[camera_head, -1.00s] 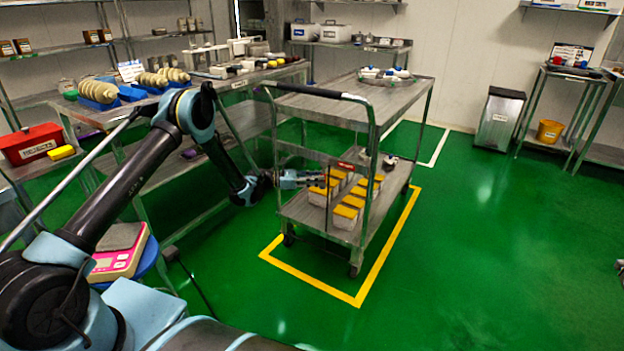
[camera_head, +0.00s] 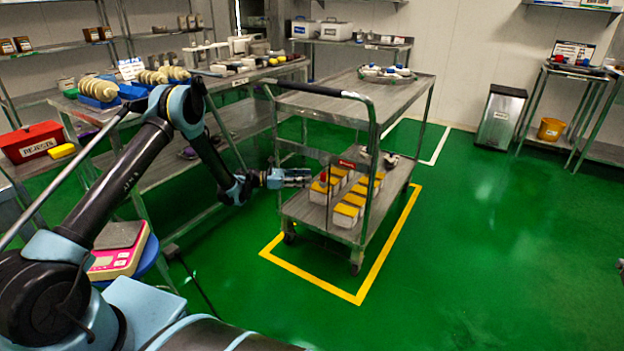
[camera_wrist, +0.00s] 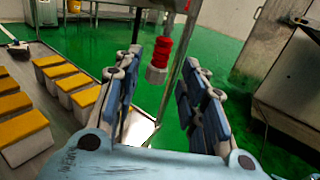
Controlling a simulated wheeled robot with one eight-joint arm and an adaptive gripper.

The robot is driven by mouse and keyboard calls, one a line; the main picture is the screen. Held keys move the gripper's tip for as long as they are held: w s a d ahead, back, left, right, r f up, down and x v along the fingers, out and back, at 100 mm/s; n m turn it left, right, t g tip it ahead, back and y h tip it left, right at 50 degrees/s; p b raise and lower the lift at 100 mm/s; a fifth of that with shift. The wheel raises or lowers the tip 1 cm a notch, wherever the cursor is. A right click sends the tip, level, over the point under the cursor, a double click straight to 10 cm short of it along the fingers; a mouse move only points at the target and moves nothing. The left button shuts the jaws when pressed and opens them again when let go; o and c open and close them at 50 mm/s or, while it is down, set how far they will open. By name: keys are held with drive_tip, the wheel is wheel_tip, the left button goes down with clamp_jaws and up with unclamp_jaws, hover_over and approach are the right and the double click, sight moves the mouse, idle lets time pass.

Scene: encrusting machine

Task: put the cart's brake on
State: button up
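The cart (camera_head: 355,110) is a two-shelf steel trolley standing within a yellow floor outline. A red ribbed grip with a pale lower end (camera_wrist: 161,60) hangs by the cart's frame in the wrist view. It appears ahead of my fingers, in the gap between them. I take it for the brake control, but cannot tell its setting. My gripper (camera_head: 307,177) is at the handle end of the cart, above the lower shelf's height. In the wrist view my gripper (camera_wrist: 163,95) is open, with its blue-padded fingers apart and nothing held.
White tubs with yellow lids (camera_head: 346,212) stand on the cart's lower shelf. A tray of small items (camera_head: 385,76) is on its top. A long workbench (camera_head: 225,88) stands left of the cart. The green floor right of the cart is clear.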

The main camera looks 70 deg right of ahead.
drive_tip(key=v, duration=0.6)
drive_tip(key=shift+w+a, duration=0.15)
drive_tip(key=shift+w, duration=0.2)
